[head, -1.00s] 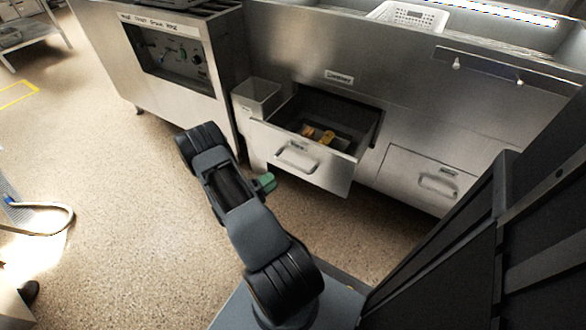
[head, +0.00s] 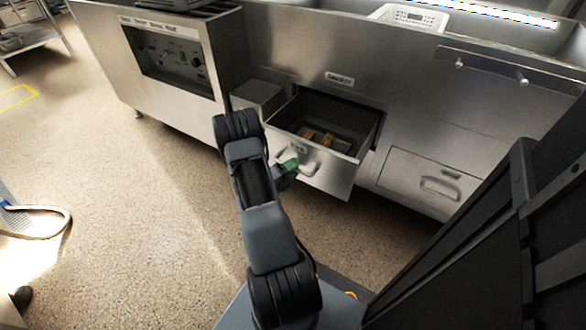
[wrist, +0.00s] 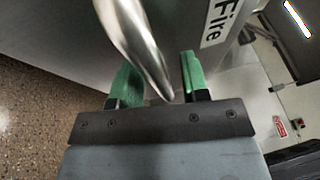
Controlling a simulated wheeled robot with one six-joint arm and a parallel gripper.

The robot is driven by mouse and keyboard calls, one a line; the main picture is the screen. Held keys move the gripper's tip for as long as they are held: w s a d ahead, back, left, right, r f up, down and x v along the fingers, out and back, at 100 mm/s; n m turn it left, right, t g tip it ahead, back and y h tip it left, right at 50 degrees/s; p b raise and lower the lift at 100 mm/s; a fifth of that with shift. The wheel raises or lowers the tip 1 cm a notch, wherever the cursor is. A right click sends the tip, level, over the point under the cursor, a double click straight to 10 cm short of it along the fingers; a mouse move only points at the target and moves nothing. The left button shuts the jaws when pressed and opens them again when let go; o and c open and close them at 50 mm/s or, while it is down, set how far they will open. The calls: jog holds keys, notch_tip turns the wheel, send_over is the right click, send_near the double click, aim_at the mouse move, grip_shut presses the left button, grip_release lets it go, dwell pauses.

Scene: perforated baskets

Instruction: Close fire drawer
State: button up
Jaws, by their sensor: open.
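The fire drawer (head: 325,177) is a metal drawer pulled out from the steel counter, with a few small yellowish and orange items inside. Its front carries a "Fire" label (wrist: 222,22) and a curved metal handle (wrist: 136,42). My gripper (head: 288,170) is at the left part of the drawer front, by the handle. In the wrist view, its green fingers (wrist: 156,80) are open, with the handle bar passing between them. I cannot tell whether either finger touches the handle.
A shut drawer (head: 425,184) is to the right in the same counter. A steel box-like bin (head: 258,95) stands just left of the open drawer. A control panel unit (head: 170,60) is further left.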

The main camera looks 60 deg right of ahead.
grip_shut()
dwell(0.3)
jog(key=shift+d, duration=0.1)
